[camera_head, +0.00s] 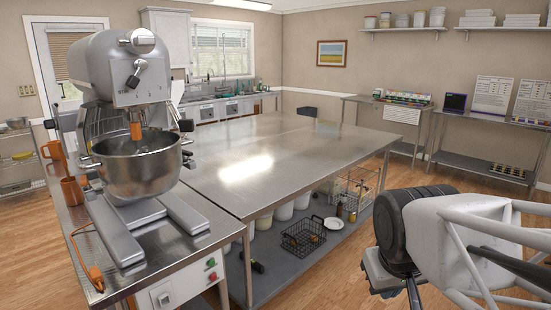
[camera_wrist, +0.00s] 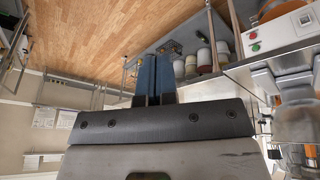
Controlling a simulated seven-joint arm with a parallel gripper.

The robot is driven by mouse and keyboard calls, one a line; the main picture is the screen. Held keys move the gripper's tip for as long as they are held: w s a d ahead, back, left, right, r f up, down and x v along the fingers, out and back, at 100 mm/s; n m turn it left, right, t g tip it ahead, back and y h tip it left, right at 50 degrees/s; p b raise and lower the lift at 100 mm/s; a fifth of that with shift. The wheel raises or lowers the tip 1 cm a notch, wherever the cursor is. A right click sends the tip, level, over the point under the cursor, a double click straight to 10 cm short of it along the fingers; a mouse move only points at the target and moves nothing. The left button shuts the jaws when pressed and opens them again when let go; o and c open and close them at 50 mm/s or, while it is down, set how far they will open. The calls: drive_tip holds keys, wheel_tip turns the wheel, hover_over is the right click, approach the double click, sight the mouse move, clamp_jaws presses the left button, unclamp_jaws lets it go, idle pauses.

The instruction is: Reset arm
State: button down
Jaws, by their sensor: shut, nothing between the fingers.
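My gripper (camera_wrist: 155,60) shows in the wrist view as two blue fingers side by side, shut and empty. They extend past the dark gripper body toward the floor and the lower shelf under the steel table. The wrist view is turned, with the wooden floor at the top. In the head view my arm is at the lower right, in front of the table's right side. The fingers cannot be made out clearly there. My arm touches nothing that I can see.
A large steel table (camera_head: 280,150) fills the middle, its top mostly bare. A stand mixer (camera_head: 135,165) with a steel bowl stands on a counter at left. A black wire basket (camera_head: 303,237) sits on the lower shelf. Side tables (camera_head: 490,125) line the right wall, with open floor before them.

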drive_tip(key=s+f+m+g, duration=0.1)
drive_tip(key=s+f, duration=0.2)
drive_tip(key=s, duration=0.2)
drive_tip(key=shift+s+a+m+y, duration=0.3)
drive_tip(key=shift+f, duration=0.1)
idle(1.9)
